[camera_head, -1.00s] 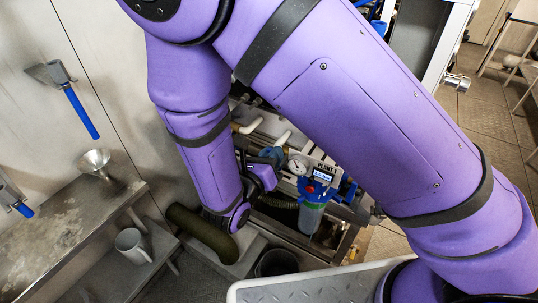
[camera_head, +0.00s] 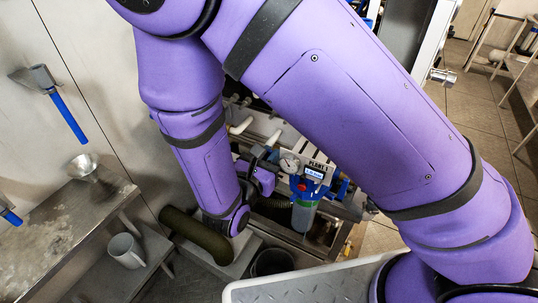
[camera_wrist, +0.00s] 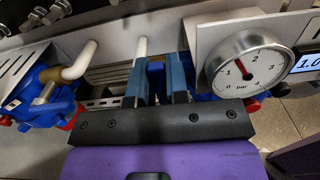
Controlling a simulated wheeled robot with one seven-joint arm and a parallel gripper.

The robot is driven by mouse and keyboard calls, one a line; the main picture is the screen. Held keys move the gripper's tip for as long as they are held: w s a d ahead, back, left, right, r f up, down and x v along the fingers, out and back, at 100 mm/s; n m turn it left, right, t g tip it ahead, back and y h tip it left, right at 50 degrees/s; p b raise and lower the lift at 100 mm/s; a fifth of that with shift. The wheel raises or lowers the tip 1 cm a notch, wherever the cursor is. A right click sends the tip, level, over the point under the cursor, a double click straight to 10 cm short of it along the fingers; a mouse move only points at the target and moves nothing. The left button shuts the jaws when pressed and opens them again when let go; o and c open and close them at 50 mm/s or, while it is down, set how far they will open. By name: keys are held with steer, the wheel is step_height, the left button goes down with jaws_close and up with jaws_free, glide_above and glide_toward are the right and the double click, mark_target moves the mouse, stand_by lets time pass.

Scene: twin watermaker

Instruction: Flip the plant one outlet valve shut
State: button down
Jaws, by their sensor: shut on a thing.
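In the wrist view, the two dark blue-grey fingers of my gripper (camera_wrist: 155,78) reach between the pipework and the pressure gauge. They are shut on a small blue valve handle (camera_wrist: 156,68), mostly hidden between them. The valve's body is hidden behind the fingers and palm, so I cannot tell the handle's exact angle. In the head view, my purple wrist stands just left of the plant one unit (camera_head: 318,156), whose label reads "PLANT 1". The fingertips are hard to make out there.
A round pressure gauge (camera_wrist: 243,66) sits close to the right of my fingers. A white pipe (camera_wrist: 80,60) and blue fittings are on the left. A blue-headed filter (camera_head: 304,212) hangs below the label.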

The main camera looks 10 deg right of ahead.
steer(key=c, duration=1.1)
jaws_free()
